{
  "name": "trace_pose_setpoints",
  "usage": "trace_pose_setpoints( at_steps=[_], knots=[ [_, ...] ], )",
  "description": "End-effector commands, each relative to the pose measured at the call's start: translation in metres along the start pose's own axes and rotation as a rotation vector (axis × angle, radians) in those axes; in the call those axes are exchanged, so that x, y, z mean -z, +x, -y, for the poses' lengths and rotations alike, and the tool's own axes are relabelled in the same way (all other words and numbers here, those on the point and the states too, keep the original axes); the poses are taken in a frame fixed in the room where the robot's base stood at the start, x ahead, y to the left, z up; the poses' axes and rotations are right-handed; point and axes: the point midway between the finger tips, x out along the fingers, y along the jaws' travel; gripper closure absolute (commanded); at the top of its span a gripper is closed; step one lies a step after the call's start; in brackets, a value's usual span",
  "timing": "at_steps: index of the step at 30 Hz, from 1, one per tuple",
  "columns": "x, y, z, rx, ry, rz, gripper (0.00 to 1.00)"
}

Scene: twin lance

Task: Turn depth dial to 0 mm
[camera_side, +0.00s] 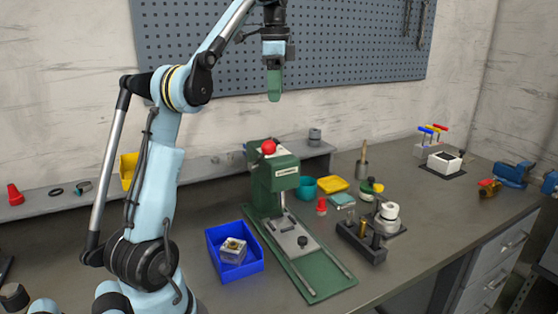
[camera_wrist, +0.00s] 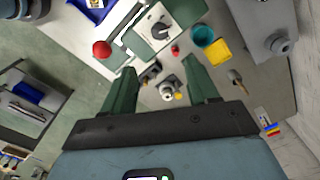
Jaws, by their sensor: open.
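The green press (camera_side: 275,180) stands on the bench with a red ball (camera_side: 268,147) at its top. In the wrist view, a pale plate with a dark pointed knob (camera_wrist: 161,30) shows on green metal, with the red ball (camera_wrist: 102,49) to its left. This looks like the depth dial; its marks and reading are too small to tell. In the side view, I cannot pick out the dial's face. My gripper (camera_side: 274,97) hangs high above the press, pointing down, clear of it. In the wrist view, its green fingers (camera_wrist: 157,66) are apart and empty.
A blue bin (camera_side: 213,256) with a small part stands left of the press. A teal cup (camera_side: 306,187), a yellow tray (camera_side: 333,184) and a dark fixture (camera_side: 362,244) stand to its right. A pegboard (camera_side: 340,45) hangs on the wall behind. The air around my gripper is free.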

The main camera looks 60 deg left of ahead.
Motion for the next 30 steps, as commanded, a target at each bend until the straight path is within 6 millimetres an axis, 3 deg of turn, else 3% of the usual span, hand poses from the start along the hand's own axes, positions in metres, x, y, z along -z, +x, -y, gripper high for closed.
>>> trace_pose_setpoints(
  at_steps=[4, 14, 30],
  knots=[
    [-0.009, 0.0, 0.004, -0.02, 0.021, 0.008, 0.41],
    [-0.009, 0.016, 0.004, -0.021, 0.024, 0.008, 0.41],
    [-0.01, 0.08, 0.003, -0.02, 0.023, 0.008, 0.41]
  ],
)
